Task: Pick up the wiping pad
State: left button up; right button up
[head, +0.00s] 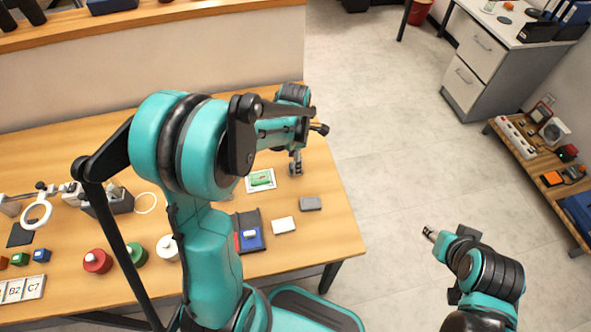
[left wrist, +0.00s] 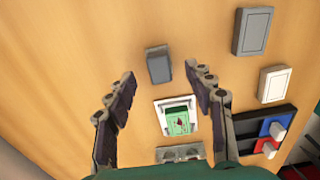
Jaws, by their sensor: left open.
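A dark grey block (left wrist: 158,64) lies on the table and looks like a pad; I cannot be sure it is the wiping pad. In the left wrist view it is ahead of and between the fingertips of my left gripper (left wrist: 159,82), with no finger touching it. My left gripper is open and empty, and also shows in the head view (head: 296,168), where it seems to hide this block. A second, lighter grey block (left wrist: 252,31) lies to the right, also in the head view (head: 311,203). My right gripper (head: 430,234) is off to the right over the floor; its opening is unclear.
A green card on a white holder (left wrist: 177,118) lies just nearer than the dark block. A white block (head: 284,225) and a dark tray with red and blue parts (head: 248,230) are nearby. The table's right edge is close; bare floor lies beyond.

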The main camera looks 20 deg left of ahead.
pick_arm(q)
notch_tip(320, 180, down, 4)
jog(key=shift+w+d+r+b, duration=0.1)
jog(key=shift+w+r+b, duration=0.05)
jog(key=shift+b, duration=0.4)
jog(key=shift+r, duration=0.1)
jog(key=c, duration=1.2)
jog(key=shift+r, duration=0.1)
notch_tip(320, 180, up, 5)
jog(key=shift+f+p, duration=0.2)
jog(key=shift+p, duration=0.95)
jog(key=d+r+p, duration=0.1)
jog(key=d+r, duration=0.1)
jog(key=d, duration=0.2)
jog(key=s+d+r+p, duration=0.1)
jog(key=d+r, duration=0.1)
jog(key=d, duration=0.1)
jog(key=d+r, duration=0.2)
jog(key=d, duration=0.2)
jog(key=shift+s+d+r+p, duration=0.15)
jog(key=shift+d+p, duration=0.15)
jog(key=shift+p, duration=0.1)
